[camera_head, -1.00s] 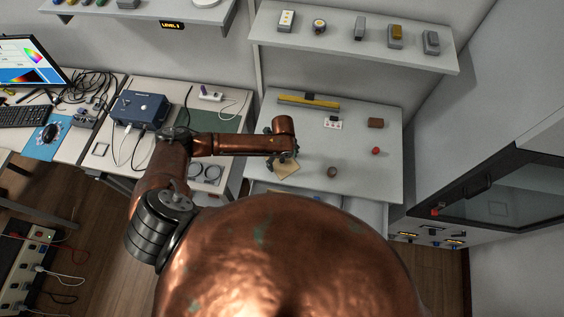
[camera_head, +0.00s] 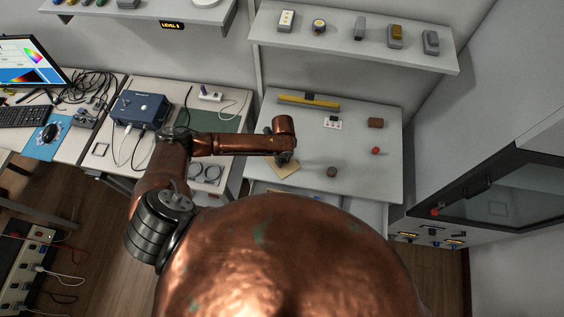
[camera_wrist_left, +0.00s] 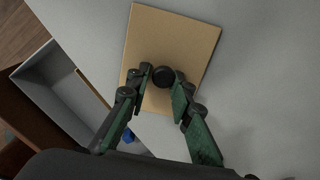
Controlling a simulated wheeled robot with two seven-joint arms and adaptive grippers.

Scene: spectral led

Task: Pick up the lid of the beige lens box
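The lid is a flat beige square (camera_head: 283,171) on the left part of the grey table, partly behind my left gripper in the head view. In the left wrist view the lid (camera_wrist_left: 190,40) fills the upper middle, with a round dark knob (camera_wrist_left: 163,76). My left gripper (camera_head: 284,159) is low over the lid. The box body under the lid cannot be made out. My right gripper is not in view.
On the same table are a dark round piece (camera_head: 332,172), a red knob (camera_head: 376,151), a brown block (camera_head: 375,123), a white button panel (camera_head: 333,123) and a yellow bar (camera_head: 309,102). An open grey drawer (camera_wrist_left: 62,88) shows beside the table edge.

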